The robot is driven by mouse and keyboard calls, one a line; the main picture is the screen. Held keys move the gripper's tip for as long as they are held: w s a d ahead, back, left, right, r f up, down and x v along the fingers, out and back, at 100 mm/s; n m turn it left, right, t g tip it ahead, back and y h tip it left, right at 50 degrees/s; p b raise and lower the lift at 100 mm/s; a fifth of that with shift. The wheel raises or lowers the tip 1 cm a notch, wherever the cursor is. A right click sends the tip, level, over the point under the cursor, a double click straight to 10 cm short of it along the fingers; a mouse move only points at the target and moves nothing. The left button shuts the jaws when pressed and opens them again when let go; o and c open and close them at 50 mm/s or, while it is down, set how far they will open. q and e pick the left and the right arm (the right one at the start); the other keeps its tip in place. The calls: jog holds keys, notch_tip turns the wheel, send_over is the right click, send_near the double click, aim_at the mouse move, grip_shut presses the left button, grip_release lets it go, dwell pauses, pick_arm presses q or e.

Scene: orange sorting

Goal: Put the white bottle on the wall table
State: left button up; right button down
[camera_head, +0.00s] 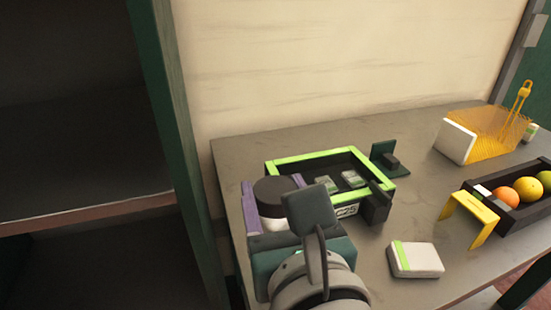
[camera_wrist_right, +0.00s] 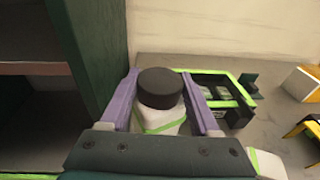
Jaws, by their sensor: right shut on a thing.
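The white bottle with a black cap (camera_head: 273,189) is upright in the head view, over the left end of the wall table (camera_head: 418,205). In the right wrist view the bottle (camera_wrist_right: 160,88) shows its black cap and a white body with a green stripe. My right gripper (camera_head: 273,183) is shut on the bottle, with one purple finger on each side. The bottle's base is hidden behind my gripper, so I cannot tell whether it touches the table. My left gripper is not in view.
A green-rimmed black crate (camera_head: 283,161) holding small boxes stands just right of the bottle. A white-and-green box (camera_head: 415,260) lies near the front edge. A fruit tray (camera_head: 518,222) and yellow wire basket (camera_head: 500,135) are farther right. A dark green shelf post (camera_head: 172,120) stands left.

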jog(key=shift+f, duration=0.8)
jog(key=shift+f+b, duration=0.2)
jog(key=shift+b, duration=0.15)
jog(key=shift+c, duration=0.6)
grip_release()
